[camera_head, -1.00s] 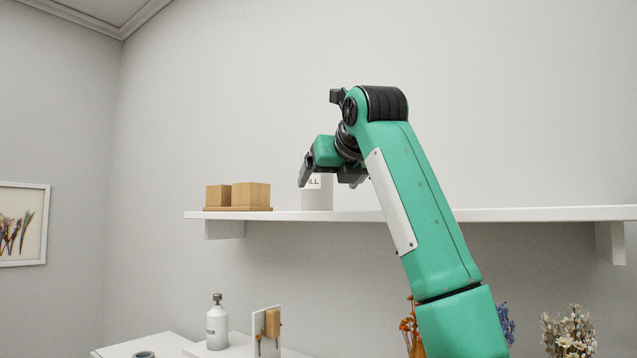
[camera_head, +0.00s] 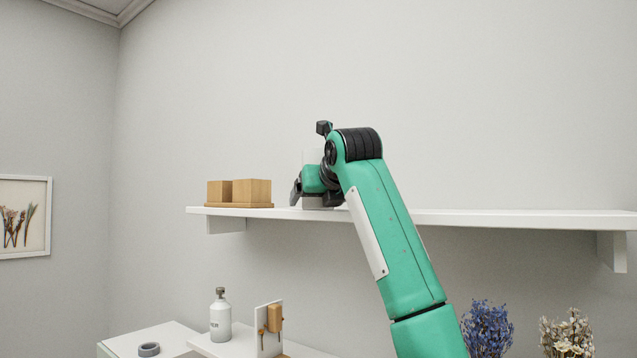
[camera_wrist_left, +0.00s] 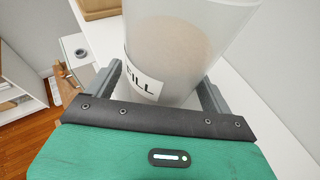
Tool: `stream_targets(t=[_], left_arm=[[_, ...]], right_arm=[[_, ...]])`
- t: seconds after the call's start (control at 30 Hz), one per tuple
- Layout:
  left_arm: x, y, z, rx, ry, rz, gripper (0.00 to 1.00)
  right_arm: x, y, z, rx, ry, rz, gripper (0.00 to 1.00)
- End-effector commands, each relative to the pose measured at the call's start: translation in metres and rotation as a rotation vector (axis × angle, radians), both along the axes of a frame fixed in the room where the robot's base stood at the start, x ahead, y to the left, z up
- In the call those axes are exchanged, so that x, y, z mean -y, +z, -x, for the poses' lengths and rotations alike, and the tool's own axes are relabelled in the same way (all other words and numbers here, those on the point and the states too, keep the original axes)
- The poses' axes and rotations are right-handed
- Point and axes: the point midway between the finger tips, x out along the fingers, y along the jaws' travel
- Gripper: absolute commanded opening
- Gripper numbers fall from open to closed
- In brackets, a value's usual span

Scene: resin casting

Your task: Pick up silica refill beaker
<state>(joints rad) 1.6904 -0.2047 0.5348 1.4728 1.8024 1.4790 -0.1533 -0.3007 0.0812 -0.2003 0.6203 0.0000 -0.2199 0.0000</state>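The silica refill beaker (camera_head: 310,157) is a pale upright cylinder on the wall shelf, mostly covered by my left gripper in the head view. In the left wrist view the beaker (camera_wrist_left: 184,45) is translucent, with light granular contents and a white label whose visible letters end in "ILL". My left gripper (camera_head: 304,193) is low over the shelf, with one finger on each side of the beaker. In the wrist view the fingers (camera_wrist_left: 162,88) look open around it, with a slight gap at the left finger. My right gripper is in neither view.
Wooden blocks on a wooden base (camera_head: 240,193) stand left of the beaker on the white shelf (camera_head: 500,218). The shelf is clear to the right. Below are a white bottle (camera_head: 220,318), a grey tape roll (camera_head: 149,349) and dried flowers (camera_head: 488,328).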

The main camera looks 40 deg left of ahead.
Motion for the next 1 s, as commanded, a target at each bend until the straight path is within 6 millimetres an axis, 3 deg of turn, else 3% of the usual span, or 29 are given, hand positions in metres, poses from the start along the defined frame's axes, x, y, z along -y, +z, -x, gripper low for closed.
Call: stream_targets(t=[0.03, 0.27, 0.73, 0.87, 1.0], left_arm=[[0.000, 0.000, 0.000, 0.000, 0.000, 0.000, 0.74], [0.000, 0.000, 0.000, 0.000, 0.000, 0.001, 0.30], [0.000, 0.011, 0.000, 0.001, 0.000, 0.000, 0.31], [0.000, 0.027, 0.001, 0.001, -0.001, -0.002, 0.31], [0.000, 0.056, 0.002, 0.003, -0.001, -0.002, 0.31]], right_arm=[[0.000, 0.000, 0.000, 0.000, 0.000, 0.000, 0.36], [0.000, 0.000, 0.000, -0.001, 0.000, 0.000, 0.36], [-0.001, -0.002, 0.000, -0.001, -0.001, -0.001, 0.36], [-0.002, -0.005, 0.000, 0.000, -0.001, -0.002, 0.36], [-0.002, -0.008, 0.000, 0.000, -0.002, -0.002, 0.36]])
